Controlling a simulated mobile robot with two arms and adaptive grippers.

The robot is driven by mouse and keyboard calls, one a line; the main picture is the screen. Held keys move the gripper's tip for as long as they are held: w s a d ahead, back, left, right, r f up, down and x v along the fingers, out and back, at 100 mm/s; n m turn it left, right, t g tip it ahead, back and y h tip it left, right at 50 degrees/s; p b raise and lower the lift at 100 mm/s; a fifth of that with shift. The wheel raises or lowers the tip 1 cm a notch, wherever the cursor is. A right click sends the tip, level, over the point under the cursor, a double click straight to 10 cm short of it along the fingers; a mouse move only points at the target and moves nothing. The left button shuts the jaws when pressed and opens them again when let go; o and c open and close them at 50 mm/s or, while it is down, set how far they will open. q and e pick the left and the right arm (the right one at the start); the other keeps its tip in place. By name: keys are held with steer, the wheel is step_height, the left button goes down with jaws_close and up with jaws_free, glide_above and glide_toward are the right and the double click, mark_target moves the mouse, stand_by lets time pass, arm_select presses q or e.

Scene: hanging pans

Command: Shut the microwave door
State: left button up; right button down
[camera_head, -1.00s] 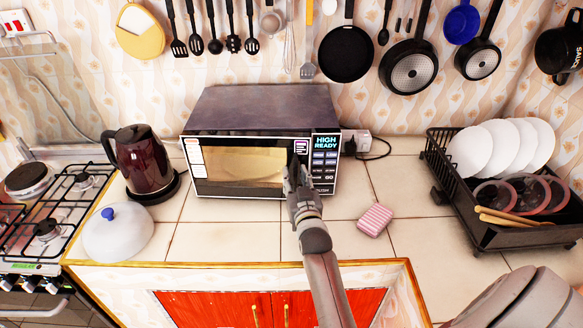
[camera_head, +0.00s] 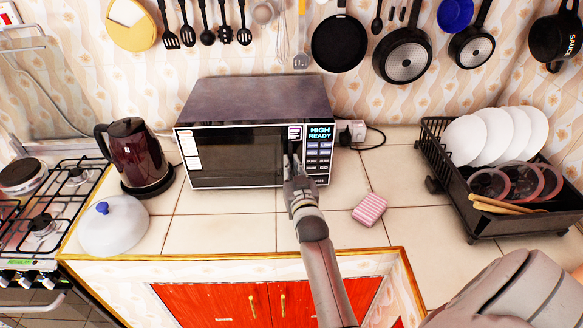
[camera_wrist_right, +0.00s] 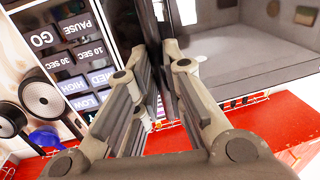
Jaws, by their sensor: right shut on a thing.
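The microwave (camera_head: 255,100) stands on the counter against the wall. Its dark-windowed door (camera_head: 238,155) looks flush with the front in the head view, with no clear gap to see. My right gripper (camera_head: 293,168) is at the door's right side, beside the control panel (camera_head: 319,150). In the right wrist view its two fingers (camera_wrist_right: 168,85) are closed around the dark upright door handle (camera_wrist_right: 170,45), next to the buttons (camera_wrist_right: 75,55). The fingers partly hide the handle. My left gripper is not in view.
A dark red kettle (camera_head: 138,155) and a white lid with a blue knob (camera_head: 113,225) stand left of the microwave. A pink sponge (camera_head: 370,209) lies to the right. A black dish rack (camera_head: 455,190) holds plates. Pans and utensils hang above.

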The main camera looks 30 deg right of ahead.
steer(key=shift+w+d+r, duration=0.15)
steer(key=shift+w+r, duration=0.35)
steer(key=shift+r, duration=0.05)
steer(key=shift+w, duration=0.15)
steer(key=c, duration=1.8)
jaws_free()
steer(key=shift+w+d, duration=0.15)
steer(key=shift+w, duration=0.05)
steer(key=shift+c, duration=0.2)
steer(key=shift+o, duration=1.1)
steer(key=shift+w+d+f, duration=0.1)
steer(key=shift+w+f, duration=0.25)
steer(key=shift+f, duration=0.1)
steer(key=shift+o, duration=0.6)
steer(key=shift+f, duration=0.1)
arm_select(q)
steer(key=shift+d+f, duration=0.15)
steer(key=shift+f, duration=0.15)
